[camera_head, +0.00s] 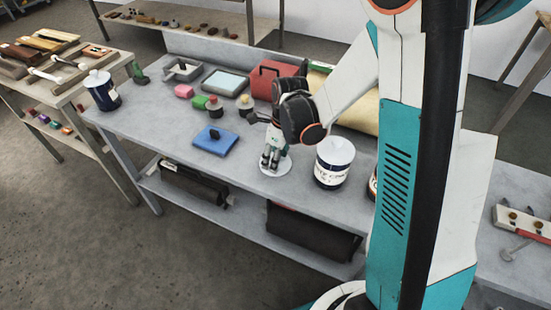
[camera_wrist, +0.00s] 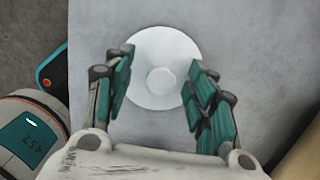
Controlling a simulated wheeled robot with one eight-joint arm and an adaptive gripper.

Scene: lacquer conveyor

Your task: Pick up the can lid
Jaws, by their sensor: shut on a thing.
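The can lid (camera_head: 285,167) is a white round disc with a raised knob in its middle. It is at the front part of the grey workbench. In the wrist view the lid (camera_wrist: 160,43) lies between my fingers, knob facing up. My gripper (camera_head: 270,161) points down over the lid. In the wrist view the fingers of my gripper (camera_wrist: 162,66) are at the left and right rim of the lid, shut on it. I cannot tell whether the lid touches the bench.
A white and dark can (camera_head: 335,164) stands close right of the lid. Small pink, green and dark items and a red case (camera_head: 268,82) are behind. A navy can (camera_head: 103,91) stands at the bench's far left. The bench's front edge (camera_head: 220,184) is near.

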